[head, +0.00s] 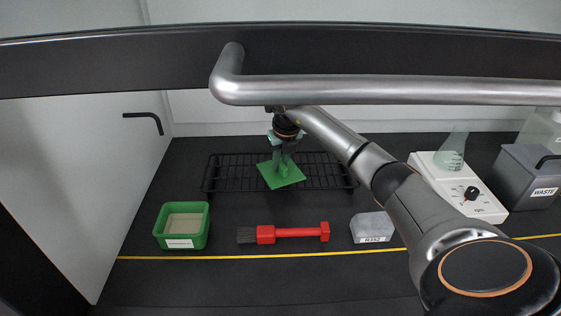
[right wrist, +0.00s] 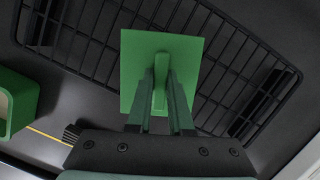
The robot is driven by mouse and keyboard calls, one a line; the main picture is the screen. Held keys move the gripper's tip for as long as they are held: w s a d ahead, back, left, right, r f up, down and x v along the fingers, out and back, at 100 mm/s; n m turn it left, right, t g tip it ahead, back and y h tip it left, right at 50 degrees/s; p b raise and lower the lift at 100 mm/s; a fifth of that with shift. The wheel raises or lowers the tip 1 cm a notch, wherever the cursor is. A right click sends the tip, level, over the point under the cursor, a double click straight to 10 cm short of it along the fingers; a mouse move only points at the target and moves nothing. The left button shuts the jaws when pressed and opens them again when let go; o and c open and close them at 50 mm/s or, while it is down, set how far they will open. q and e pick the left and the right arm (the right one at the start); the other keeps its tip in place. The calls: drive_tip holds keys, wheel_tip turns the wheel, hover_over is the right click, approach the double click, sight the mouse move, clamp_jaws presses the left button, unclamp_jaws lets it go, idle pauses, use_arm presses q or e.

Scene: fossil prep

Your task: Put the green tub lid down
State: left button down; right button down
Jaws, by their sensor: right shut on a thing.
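The green tub lid (head: 271,175) is a flat square plate with an upright grip. My right gripper (head: 284,160) is shut on that grip and holds the lid at the black wire rack (head: 226,172). The right wrist view shows the lid (right wrist: 185,60) between the fingers of the gripper (right wrist: 160,85), with rack bars around it. I cannot tell whether the lid touches the rack. The green tub (head: 160,228) stands uncovered at the front left, with pale contents and a white label. My left gripper is not in view.
A red-handled brush (head: 290,232) and a grey labelled block (head: 371,228) lie in front of the rack. A white device with a knob (head: 466,188) and a grey waste bin (head: 526,175) stand at right. A metal bar (head: 380,92) crosses above. A yellow line (head: 220,257) marks the front.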

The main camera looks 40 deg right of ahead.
sight(285, 168)
drive_tip(key=shift+f, duration=0.2)
drive_tip(key=c, duration=0.8)
unclamp_jaws()
drive_tip(key=v, duration=1.2)
drive_tip(key=shift+r, duration=0.25)
